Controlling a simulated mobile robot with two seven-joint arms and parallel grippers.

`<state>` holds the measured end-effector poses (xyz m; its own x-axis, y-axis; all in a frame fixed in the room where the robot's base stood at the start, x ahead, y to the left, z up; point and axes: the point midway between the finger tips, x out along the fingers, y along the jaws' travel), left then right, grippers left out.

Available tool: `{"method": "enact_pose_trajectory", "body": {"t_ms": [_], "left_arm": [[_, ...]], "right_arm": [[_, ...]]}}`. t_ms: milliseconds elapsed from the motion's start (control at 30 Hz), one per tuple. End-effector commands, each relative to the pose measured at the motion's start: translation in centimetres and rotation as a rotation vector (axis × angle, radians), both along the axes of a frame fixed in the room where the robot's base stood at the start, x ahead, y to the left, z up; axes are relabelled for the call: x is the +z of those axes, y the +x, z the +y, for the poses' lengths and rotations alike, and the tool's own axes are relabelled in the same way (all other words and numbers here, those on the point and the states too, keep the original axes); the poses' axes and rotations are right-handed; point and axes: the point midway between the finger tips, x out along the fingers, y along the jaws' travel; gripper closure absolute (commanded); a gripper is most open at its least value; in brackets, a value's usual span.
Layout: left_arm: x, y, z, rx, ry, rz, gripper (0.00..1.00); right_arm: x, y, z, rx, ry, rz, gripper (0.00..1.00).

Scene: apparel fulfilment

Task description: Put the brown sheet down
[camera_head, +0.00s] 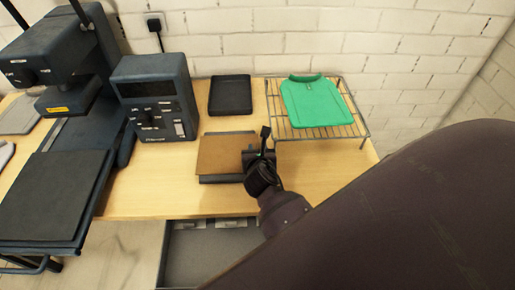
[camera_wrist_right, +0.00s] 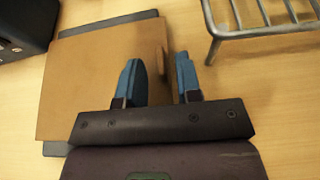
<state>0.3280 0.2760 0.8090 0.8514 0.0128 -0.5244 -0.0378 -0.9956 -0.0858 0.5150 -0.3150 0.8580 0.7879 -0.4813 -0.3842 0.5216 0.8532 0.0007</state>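The brown sheet (camera_head: 222,152) lies flat on a dark, thin pad (camera_head: 222,179) on the wooden table. My right gripper (camera_head: 262,150) is at the sheet's right edge. In the right wrist view its two blue fingertips (camera_wrist_right: 160,72) are apart; the left finger is over the sheet and the right finger is just past its right edge. I see nothing gripped between them. My left gripper is not in view.
A green shirt (camera_head: 316,101) lies on a wire rack (camera_head: 350,133) at the right. A black tray (camera_head: 230,95) is behind the sheet. A control box (camera_head: 155,98) and a heat press (camera_head: 65,120) stand left. A grey drawer (camera_head: 210,255) is below the table's front edge.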

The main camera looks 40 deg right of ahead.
Motion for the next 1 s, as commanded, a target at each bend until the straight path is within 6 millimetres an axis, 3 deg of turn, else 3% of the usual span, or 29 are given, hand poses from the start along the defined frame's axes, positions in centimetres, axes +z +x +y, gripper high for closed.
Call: {"method": "enact_pose_trajectory", "body": {"t_ms": [500, 700, 1000], "left_arm": [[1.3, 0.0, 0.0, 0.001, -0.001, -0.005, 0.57], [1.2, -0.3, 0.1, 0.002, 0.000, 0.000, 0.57], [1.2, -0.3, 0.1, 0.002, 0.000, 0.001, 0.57]], "right_arm": [[3.6, -7.2, 4.4, -0.001, 0.000, 0.000, 0.68], [4.1, -8.3, 5.0, -0.001, 0.000, 0.000, 0.68], [4.2, -8.5, 5.2, -0.001, 0.000, 0.000, 0.68]]}}
